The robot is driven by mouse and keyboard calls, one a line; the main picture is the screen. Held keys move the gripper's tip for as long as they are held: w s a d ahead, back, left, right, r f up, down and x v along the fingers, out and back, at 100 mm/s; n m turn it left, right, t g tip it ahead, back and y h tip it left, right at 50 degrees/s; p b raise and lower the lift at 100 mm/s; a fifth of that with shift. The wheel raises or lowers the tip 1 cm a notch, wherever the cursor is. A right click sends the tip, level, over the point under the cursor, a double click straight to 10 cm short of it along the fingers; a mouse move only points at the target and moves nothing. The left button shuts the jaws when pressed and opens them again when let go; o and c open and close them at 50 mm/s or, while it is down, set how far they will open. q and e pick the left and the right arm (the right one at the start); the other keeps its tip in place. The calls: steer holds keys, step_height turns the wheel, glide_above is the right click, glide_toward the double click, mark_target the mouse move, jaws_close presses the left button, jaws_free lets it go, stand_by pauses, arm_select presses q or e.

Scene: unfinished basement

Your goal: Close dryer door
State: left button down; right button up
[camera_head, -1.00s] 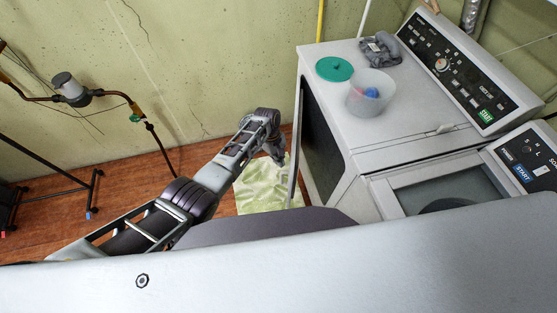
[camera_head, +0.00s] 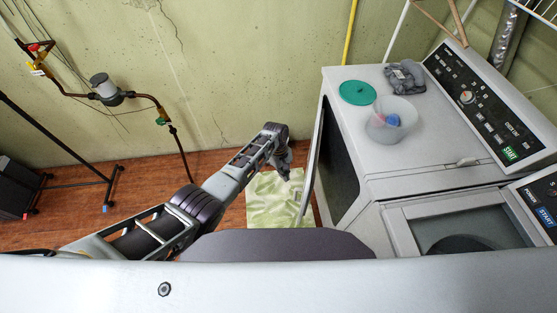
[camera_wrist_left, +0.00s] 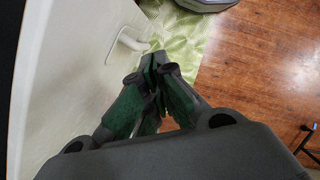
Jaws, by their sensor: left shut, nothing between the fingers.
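The white dryer (camera_head: 352,84) stands at the right. Its door (camera_head: 312,165) shows nearly edge-on and stands open, with the dark front of the dryer behind it. In the left wrist view the door's white face (camera_wrist_left: 75,75) fills the left side, with a small white handle (camera_wrist_left: 132,42) near its far edge. My left gripper (camera_head: 284,172) is shut and empty on the outer side of the door. In the wrist view its fingertips (camera_wrist_left: 153,62) are just right of the handle; contact with the door is not clear. My right gripper is not in view.
A light green patterned mat (camera_head: 270,200) lies on the wood floor below my left gripper. A clear tub (camera_head: 388,128), a teal lid (camera_head: 358,92) and grey cloth (camera_head: 405,76) rest on the dryer. A washer (camera_head: 400,235) stands nearer. A black rack (camera_head: 75,165) stands at the left.

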arm_select(q)
steer(key=s+v, duration=0.1)
steer(key=v, duration=0.8)
steer(key=shift+s+a+r, duration=0.15)
steer(key=shift+a+r, duration=0.1)
steer(key=shift+a, duration=0.2)
